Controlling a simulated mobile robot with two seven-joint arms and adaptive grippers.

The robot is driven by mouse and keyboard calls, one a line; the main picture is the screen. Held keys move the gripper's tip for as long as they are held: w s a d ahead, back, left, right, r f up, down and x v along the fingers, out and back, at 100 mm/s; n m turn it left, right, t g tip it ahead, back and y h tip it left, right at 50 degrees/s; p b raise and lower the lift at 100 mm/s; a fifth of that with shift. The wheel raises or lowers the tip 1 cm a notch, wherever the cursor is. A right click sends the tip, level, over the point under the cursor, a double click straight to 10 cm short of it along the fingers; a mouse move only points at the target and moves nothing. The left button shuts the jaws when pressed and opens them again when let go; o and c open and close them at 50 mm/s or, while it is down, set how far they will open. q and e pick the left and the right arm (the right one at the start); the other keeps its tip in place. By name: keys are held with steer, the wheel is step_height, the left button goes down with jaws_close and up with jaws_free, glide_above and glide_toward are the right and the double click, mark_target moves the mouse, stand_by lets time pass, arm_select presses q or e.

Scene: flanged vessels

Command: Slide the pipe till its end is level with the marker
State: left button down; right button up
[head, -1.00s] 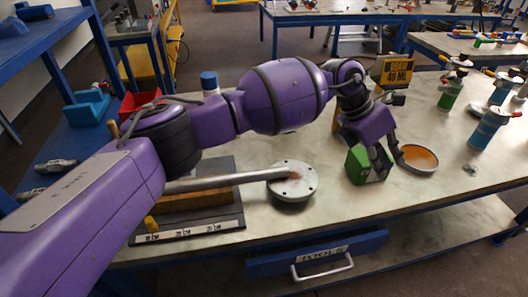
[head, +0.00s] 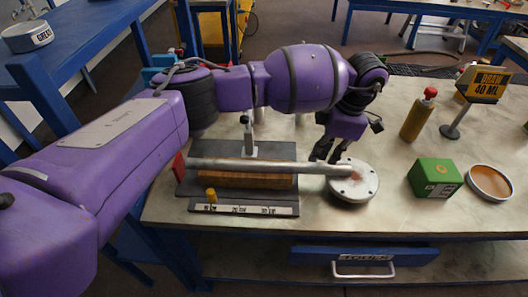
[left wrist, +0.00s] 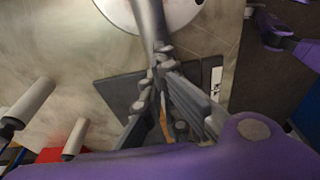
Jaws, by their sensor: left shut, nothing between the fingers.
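The grey pipe (head: 260,166) lies left to right over a wooden block (head: 245,182) on a dark base. Its right end lies over the round bolted flange (head: 356,188); its left end is near the base's left edge. My left gripper (head: 327,153) is shut and empty, just behind the pipe near the flange. In the left wrist view the pipe (left wrist: 147,18) runs toward my fingers (left wrist: 160,75). My right gripper (left wrist: 268,32) shows partly at that view's right edge.
A green box (head: 435,178), an orange-filled dish (head: 490,181), a red-capped bottle (head: 418,115) and a yellow sign (head: 487,82) stand to the right. A grey clamp post (head: 249,140) stands behind the pipe. The table front right of the flange is clear.

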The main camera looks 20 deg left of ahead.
arm_select(q)
steer(key=p, duration=0.3)
glide_toward(263, 164)
steer(key=d+f, duration=0.1)
steer(key=w+d+f, duration=0.1)
steer(key=f, duration=0.1)
steer(key=w+d+f, duration=0.1)
steer(key=d+f, duration=0.1)
steer(key=a, duration=0.2)
steer(key=s+a, duration=0.1)
steer(key=s+a+p, duration=0.1)
steer(key=a, duration=0.1)
steer(key=shift+a, duration=0.35)
steer(key=shift+d+f, duration=0.1)
steer(key=shift+f, duration=0.8)
steer(key=shift+s+f, duration=0.15)
steer(key=shift+f, duration=0.05)
arm_select(e)
steer(key=r, duration=0.2)
steer(key=w+r, duration=0.1)
steer(key=r, duration=0.1)
steer(key=shift+w+a+r, duration=0.1)
steer(key=shift+w+r, duration=0.05)
steer(key=shift+r, duration=0.1)
